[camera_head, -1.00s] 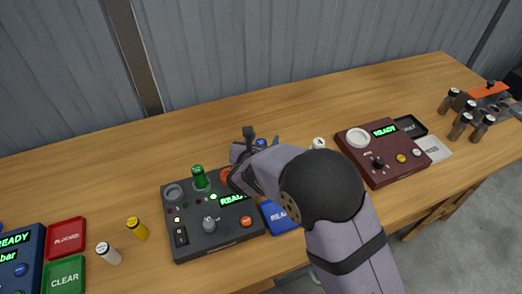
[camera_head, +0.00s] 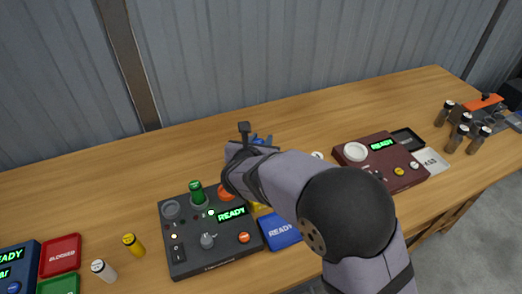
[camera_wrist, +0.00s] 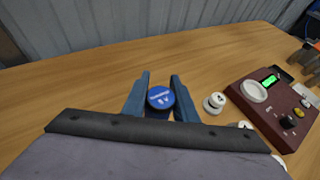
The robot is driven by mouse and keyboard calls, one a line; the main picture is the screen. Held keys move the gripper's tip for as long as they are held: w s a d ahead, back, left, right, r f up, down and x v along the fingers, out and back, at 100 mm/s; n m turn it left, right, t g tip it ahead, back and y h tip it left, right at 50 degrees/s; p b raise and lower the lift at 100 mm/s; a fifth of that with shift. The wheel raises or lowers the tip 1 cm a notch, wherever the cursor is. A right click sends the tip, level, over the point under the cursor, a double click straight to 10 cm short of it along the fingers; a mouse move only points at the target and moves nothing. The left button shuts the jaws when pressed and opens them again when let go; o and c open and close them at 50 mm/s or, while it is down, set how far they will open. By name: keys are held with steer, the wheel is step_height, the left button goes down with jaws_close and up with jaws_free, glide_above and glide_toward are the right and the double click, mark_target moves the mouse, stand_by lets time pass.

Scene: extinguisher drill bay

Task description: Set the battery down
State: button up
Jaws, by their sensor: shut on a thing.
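A battery with a round blue top (camera_wrist: 160,98) sits between the two blue fingers of my gripper (camera_wrist: 160,82) in the wrist view. The fingers are shut on its sides. Its body below the top is hidden, so I cannot tell whether its base touches the wooden table (camera_wrist: 90,95). In the head view my gripper (camera_head: 262,141) is over the table behind the black device, and my arm hides most of it and the battery.
A white-topped battery (camera_wrist: 214,102) stands just right of my gripper. The dark red device (camera_head: 380,165) is farther right. The black device (camera_head: 205,258), with a green battery (camera_head: 196,192) in it, and a blue tile (camera_head: 280,232) lie nearer. The table behind is bare.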

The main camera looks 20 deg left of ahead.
steer(key=shift+r, duration=2)
steer(key=shift+a+r, duration=0.1)
